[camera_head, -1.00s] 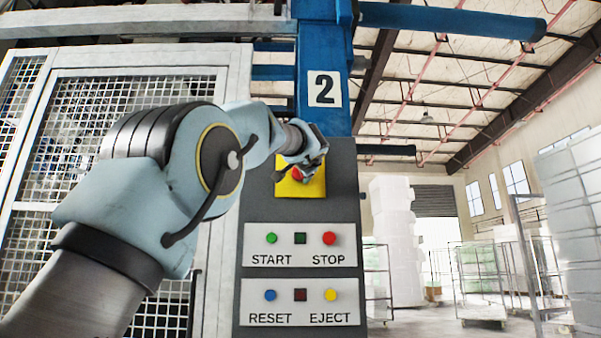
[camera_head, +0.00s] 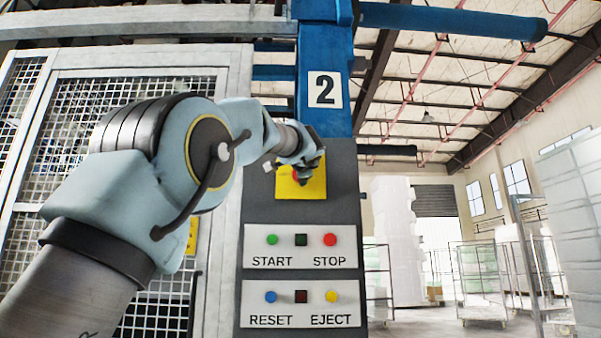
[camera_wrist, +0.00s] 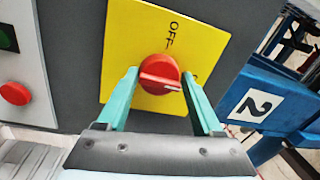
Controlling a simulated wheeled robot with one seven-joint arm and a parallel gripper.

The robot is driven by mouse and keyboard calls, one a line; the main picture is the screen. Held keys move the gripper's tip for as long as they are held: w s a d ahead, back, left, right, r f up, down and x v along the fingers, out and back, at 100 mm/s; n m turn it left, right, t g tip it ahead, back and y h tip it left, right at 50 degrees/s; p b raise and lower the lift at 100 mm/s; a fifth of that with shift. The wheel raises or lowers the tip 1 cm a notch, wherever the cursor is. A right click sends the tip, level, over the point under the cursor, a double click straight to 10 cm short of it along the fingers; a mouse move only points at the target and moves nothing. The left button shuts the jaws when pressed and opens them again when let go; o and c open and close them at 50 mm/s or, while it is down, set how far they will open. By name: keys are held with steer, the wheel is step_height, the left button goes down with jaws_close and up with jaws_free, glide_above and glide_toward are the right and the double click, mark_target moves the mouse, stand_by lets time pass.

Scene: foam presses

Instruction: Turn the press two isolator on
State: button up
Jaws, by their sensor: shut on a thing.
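The isolator is a red rotary knob (camera_wrist: 160,72) on a yellow plate (camera_wrist: 190,42), on the dark panel under the number 2. My gripper (camera_wrist: 159,72) has its two green fingers on either side of the knob and is shut on it. A white line on the knob's grip runs across it towards the right in the wrist view, away from the printed OFF mark (camera_wrist: 173,33). A second mark beside the right finger is mostly hidden. In the head view my gripper (camera_head: 303,175) covers most of the knob on the yellow plate (camera_head: 314,188).
Below are a START/STOP button plate (camera_head: 300,246) and a RESET/EJECT plate (camera_head: 300,303). A mesh guard (camera_head: 70,120) stands left of the panel. A blue column (camera_head: 325,60) with the number 2 sign (camera_head: 324,90) rises above. Open floor and trolleys lie to the right.

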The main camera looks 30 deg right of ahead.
steer(key=shift+d+f, duration=0.1)
steer(key=shift+f, duration=0.25)
steer(key=o, duration=1.3)
steer(key=shift+r, duration=0.2)
steer(key=b+v, duration=0.5)
steer(key=v, duration=0.6)
steer(key=shift+b, duration=0.4)
